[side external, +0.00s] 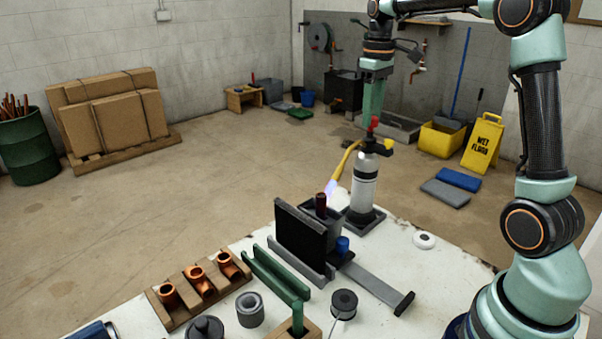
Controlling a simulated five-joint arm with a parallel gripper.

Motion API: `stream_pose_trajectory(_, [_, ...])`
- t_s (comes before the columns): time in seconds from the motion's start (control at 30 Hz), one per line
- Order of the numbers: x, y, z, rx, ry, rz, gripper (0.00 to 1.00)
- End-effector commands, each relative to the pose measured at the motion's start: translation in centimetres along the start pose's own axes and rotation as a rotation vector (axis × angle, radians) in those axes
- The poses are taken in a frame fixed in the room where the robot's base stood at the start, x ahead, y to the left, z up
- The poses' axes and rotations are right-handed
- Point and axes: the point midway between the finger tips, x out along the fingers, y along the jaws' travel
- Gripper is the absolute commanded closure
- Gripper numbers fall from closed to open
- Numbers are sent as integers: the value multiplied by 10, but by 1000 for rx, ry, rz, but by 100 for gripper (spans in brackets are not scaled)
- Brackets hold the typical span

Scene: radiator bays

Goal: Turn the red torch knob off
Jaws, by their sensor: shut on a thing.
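The torch (363,190) stands upright on a dark base on the white bench, with a grey and white cylinder and a yellow curved nozzle (348,157). The red knob (374,121) is on top of the torch. My gripper (373,124) points down from above and is shut on the red knob. The fingertips are small here, and part of the knob is hidden by them. A yellow knob (389,146) sticks out to the right of the torch head.
A black upright panel (300,243) stands left of the torch. Copper fittings (197,278) sit in a wooden rack at the front left. Bench space right of the torch is mostly clear.

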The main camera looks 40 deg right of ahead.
Motion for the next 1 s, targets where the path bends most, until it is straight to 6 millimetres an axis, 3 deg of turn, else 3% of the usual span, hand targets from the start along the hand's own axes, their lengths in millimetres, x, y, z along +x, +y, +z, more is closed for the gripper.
stream_pose_trajectory(0.7, [-2, 0, 0, 645, 4, 1, 100])
stream_pose_trajectory(1.0, [-2, 0, 0, 784, 5, 0, 100])
